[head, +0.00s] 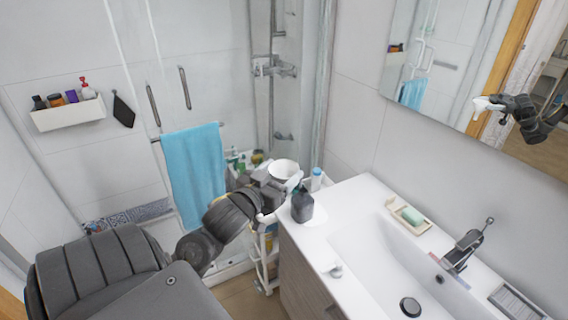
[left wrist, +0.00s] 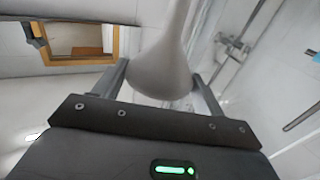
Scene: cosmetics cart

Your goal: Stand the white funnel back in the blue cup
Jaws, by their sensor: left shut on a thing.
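My left gripper (head: 279,199) is shut on the white funnel (head: 284,168) and holds it up over the cart, beyond the left end of the washbasin counter. In the head view the funnel shows as a pale round form at the gripper's far side, partly covered by it. In the left wrist view the funnel (left wrist: 162,70) sits between the two fingers, a smooth white body narrowing toward the top of the picture. I cannot pick out the blue cup with certainty in either view. My right gripper is not in view.
A white cart (head: 262,272) with several bottles is partly hidden behind my left arm. A dark pump bottle (head: 302,205) stands on the counter close to the gripper. A soap dish (head: 407,217) and faucet (head: 466,246) are farther right. A blue towel (head: 194,175) hangs behind.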

